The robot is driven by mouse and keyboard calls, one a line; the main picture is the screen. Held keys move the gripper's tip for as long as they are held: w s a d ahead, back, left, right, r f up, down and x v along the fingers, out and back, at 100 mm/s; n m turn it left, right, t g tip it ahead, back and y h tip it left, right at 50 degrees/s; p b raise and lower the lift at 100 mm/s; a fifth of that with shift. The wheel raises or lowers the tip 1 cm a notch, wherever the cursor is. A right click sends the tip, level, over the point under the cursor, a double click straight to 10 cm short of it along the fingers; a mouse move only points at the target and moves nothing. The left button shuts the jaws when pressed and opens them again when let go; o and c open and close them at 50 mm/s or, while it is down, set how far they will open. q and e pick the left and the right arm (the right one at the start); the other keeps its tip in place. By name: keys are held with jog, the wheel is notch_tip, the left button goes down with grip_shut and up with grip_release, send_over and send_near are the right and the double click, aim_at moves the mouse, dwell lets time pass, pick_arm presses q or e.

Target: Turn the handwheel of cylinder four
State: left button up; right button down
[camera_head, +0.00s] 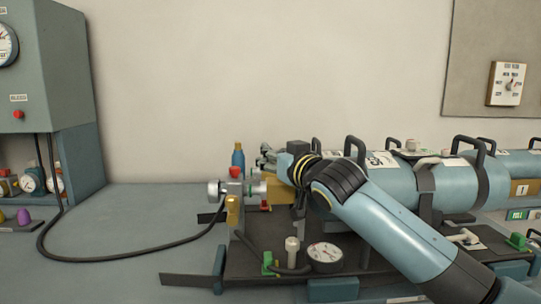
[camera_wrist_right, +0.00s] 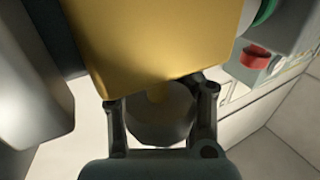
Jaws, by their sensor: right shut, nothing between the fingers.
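Pale blue cylinders (camera_head: 400,183) lie in a row at the right, partly behind my right arm. No number four is readable. A silver round knob (camera_head: 213,193) sits at the left end of the valve fittings, with a red knob (camera_head: 235,171) above; which one is cylinder four's handwheel I cannot tell. My right gripper (camera_head: 268,158) is shut and empty near a brass-coloured block (camera_head: 281,196), mostly hidden by its own wrist. In the right wrist view the brass-coloured block (camera_wrist_right: 160,45) covers the fingertips; a dull round part (camera_wrist_right: 160,115) shows between the finger links. My left gripper is out of view.
A black hose (camera_head: 120,257) runs to the grey cabinet (camera_head: 45,80) at the left. The left bench top (camera_head: 140,215) is mostly clear.

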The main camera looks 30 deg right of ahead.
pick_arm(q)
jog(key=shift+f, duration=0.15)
pick_arm(e)
jog(key=shift+f+h, duration=0.15)
jog(key=shift+h, duration=0.15)
pick_arm(q)
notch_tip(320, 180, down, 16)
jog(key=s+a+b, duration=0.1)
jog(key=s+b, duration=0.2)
jog(key=b, duration=1.4)
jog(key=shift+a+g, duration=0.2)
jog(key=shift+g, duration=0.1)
pick_arm(e)
jog(key=s+d+m+g+h, duration=0.1)
jog(key=m+g+h, duration=0.3)
jog(key=h, duration=0.1)
jog(key=s+d+m+g+h, duration=0.1)
jog(key=m+g+h, duration=0.4)
jog(key=s+d+m+g+h, duration=0.1)
jog(key=m+g+h, duration=0.4)
jog(key=shift+d, duration=0.3)
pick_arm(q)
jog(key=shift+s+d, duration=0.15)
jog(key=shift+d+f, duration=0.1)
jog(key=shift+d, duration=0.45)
